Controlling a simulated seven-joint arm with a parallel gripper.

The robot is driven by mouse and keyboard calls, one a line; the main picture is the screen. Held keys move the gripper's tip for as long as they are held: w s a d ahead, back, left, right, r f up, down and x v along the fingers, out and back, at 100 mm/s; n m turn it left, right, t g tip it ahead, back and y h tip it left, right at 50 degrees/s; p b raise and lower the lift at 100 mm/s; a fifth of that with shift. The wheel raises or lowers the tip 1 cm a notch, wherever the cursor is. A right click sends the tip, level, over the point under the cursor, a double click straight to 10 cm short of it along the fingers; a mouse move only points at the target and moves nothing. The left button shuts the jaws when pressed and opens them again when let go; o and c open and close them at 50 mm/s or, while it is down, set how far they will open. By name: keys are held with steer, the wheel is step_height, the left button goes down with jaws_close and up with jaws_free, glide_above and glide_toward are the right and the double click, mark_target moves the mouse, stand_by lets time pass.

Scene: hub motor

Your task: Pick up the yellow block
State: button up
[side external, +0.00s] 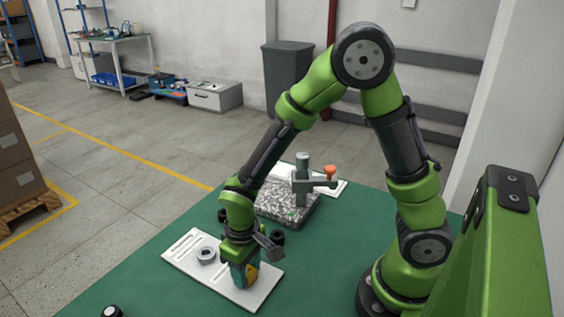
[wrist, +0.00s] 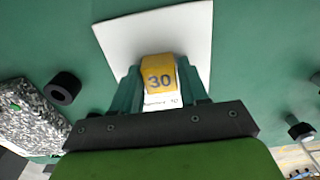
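The yellow block (wrist: 158,75), marked "30", sits between the two teal fingers of my gripper (wrist: 160,82) in the wrist view. The fingers lie close along both its sides; I cannot tell whether they press on it. In the side view my gripper (side external: 241,274) points down low over the white board (side external: 190,258). A bit of the yellow block (side external: 252,273) shows beside the fingers there, and the rest is hidden. I cannot tell whether the block touches the board, which also shows in the wrist view (wrist: 125,38).
Behind stands a speckled block (side external: 285,207) with a grey fixture (side external: 303,180) and an orange-topped part (side external: 330,173). A black ring (wrist: 63,88) lies near the speckled block.

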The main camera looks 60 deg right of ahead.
jaws_close()
